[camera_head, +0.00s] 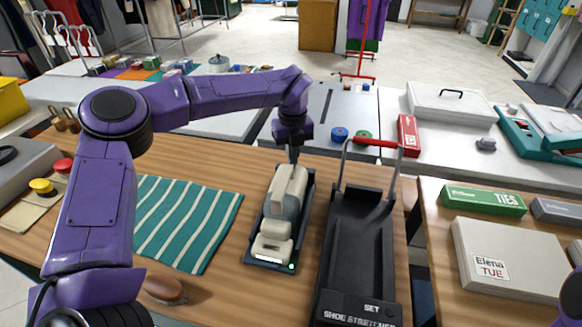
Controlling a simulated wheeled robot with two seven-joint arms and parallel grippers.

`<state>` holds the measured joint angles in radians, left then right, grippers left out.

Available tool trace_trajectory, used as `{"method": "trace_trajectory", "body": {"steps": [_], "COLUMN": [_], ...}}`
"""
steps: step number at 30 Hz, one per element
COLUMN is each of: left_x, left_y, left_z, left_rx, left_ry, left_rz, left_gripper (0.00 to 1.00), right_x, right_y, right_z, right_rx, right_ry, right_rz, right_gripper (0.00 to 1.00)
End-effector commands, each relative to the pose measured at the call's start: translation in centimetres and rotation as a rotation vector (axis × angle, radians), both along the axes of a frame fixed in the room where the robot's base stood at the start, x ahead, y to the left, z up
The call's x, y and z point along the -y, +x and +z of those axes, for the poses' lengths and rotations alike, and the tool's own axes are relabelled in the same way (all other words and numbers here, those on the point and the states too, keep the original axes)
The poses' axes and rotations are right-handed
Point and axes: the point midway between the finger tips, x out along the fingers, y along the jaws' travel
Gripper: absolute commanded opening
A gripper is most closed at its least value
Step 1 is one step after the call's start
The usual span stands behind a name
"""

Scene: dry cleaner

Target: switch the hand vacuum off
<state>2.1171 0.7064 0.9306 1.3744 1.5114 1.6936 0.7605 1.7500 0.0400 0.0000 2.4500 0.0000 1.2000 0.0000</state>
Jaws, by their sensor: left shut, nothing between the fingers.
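The hand vacuum (287,188) is cream-coloured with a grey, partly clear middle section. It lies lengthwise in a dark shallow dock (257,264) on the wooden table. A small green light glows at the dock's near right corner. My left arm reaches over from the left, and my left gripper (293,158) points down at the far end of the vacuum. The gripper is shut with nothing held, its tips close to or touching the vacuum's top; I cannot tell which. No switch can be made out on the vacuum. My right gripper is out of view.
A black shoe stretcher tray (356,250) with a red-gripped handle stands just right of the vacuum. A striped green cloth (185,222) lies to the left, a brown brush (163,289) in front of it. A white box (506,262) and green ties box (484,199) lie right.

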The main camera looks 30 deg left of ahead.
Motion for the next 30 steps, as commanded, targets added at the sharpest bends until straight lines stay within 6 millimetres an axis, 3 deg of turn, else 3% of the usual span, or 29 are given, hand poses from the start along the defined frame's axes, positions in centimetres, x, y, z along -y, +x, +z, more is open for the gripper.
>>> {"method": "trace_trajectory", "body": {"steps": [17, 30], "left_x": [0.0, 0.0], "left_y": [0.0, 0.0], "left_z": [-0.8, 3.3], "left_rx": [-0.003, -0.001], "left_ry": [0.000, 0.000], "left_rz": [0.000, 0.000], "left_gripper": [0.00, 0.00], "right_x": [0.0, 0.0], "right_y": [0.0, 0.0], "right_z": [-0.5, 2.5], "right_rx": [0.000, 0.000], "right_ry": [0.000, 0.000], "right_rz": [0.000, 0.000], "right_gripper": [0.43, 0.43]}}
